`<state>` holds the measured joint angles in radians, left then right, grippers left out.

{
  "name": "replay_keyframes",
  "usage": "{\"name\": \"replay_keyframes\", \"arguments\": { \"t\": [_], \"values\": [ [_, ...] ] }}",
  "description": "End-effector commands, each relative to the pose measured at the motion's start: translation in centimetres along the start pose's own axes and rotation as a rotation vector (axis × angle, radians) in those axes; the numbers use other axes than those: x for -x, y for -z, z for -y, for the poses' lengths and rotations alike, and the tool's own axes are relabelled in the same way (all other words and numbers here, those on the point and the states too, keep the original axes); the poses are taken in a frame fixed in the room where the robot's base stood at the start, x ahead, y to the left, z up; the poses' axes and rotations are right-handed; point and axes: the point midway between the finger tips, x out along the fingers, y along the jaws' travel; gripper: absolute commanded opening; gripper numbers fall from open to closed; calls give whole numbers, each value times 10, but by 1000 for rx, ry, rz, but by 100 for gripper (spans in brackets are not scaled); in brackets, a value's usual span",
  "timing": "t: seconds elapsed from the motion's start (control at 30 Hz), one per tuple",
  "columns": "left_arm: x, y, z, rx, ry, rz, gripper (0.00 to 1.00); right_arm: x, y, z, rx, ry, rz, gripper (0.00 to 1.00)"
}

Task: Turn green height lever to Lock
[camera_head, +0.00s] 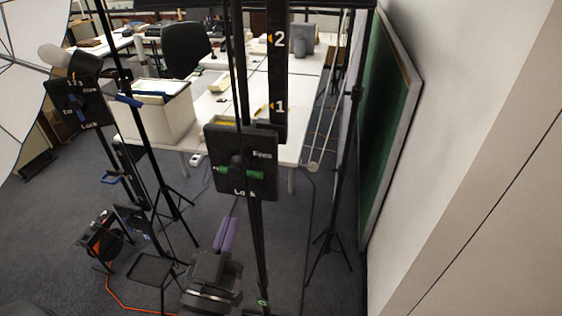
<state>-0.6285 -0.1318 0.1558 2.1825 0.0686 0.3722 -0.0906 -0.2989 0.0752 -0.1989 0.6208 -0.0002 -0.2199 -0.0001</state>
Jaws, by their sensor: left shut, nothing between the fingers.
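The green height lever (241,174) lies about level across a black panel (226,143) on an upright stand at the middle. The panel reads "Free" at its upper right and "Lock" at its bottom. My left gripper (226,230) shows at the bottom middle, with purple fingers shut and nothing between them. In the picture it is below the panel and apart from the lever. My right gripper is not in view.
A black scale column (278,60) with marks 1 and 2 rises behind the panel. A second panel (74,108) with blue parts stands at left. Thin stand legs and an orange cable (118,298) occupy the floor. White tables stand behind; a green board (388,120) leans at right.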

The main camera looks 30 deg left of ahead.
Motion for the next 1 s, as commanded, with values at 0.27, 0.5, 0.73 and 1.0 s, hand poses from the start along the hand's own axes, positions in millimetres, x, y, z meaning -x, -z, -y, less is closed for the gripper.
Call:
{"name": "replay_keyframes", "arguments": {
  "t": [0.27, 0.5, 0.73, 1.0],
  "values": [
    [0, 1, 0, 0, 1, -5, 0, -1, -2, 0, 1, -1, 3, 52],
    [-27, 4, 0, 1, 0, -9, 0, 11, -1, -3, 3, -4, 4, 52],
    [-78, 5, 0, 1, 1, -7, 0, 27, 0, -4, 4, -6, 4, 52],
    [-107, -24, 0, 0, 0, -1, 0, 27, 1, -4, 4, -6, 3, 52]
  ]
}}
